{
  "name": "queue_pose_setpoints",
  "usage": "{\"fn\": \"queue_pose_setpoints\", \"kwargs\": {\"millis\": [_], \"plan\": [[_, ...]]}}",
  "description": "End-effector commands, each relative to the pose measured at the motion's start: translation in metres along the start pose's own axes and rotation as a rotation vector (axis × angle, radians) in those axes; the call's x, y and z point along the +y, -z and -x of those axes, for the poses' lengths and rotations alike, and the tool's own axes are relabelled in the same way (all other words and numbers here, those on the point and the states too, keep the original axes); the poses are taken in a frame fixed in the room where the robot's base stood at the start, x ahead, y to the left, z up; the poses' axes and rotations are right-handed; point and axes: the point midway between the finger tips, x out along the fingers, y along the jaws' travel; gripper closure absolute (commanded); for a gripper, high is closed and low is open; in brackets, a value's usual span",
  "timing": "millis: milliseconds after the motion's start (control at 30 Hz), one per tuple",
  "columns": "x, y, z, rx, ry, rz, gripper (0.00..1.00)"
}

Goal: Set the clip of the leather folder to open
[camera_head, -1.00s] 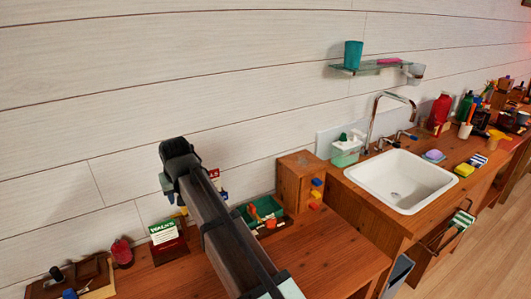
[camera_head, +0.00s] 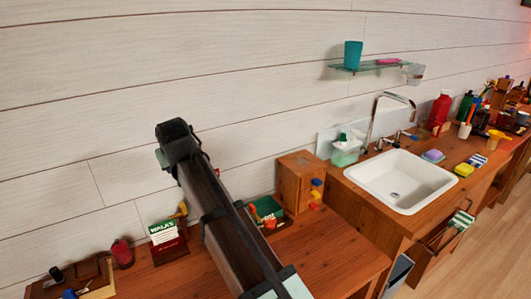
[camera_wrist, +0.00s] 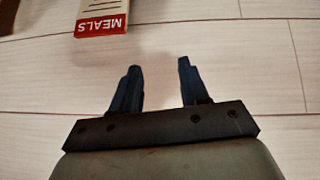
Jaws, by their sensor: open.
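I cannot clearly make out the leather folder or its clip. A flat brown item (camera_head: 72,277) lies on the wooden desk at the lower left of the head view and may be the folder; no clip can be told on it. My gripper (camera_wrist: 159,68) is open and empty in the wrist view, its two dark fingers apart before pale wall boards. In the head view my own arm hides the fingers. A card with a red "MEALS" band (camera_wrist: 102,24) shows upside down at the top of the wrist view, beyond the fingers.
A green "WALKS" card (camera_head: 164,235) and a red bottle-like item (camera_head: 122,253) stand on the desk (camera_head: 335,262). A green tray (camera_head: 268,208) and a wooden box (camera_head: 298,180) are right of my arm. The sink (camera_head: 400,180) is further right.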

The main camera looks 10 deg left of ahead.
Motion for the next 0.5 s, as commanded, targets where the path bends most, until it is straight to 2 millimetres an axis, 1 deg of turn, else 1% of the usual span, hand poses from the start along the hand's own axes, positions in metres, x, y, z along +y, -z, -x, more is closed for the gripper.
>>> {"fn": "queue_pose_setpoints", "kwargs": {"millis": [67, 233, 500], "plan": [[0.005, 0.011, -0.003, 0.056, -0.029, 0.022, 0.55], [0.029, 0.022, -0.013, 0.127, -0.088, 0.042, 0.55], [0.071, 0.024, -0.026, 0.162, -0.156, 0.043, 0.55]]}}
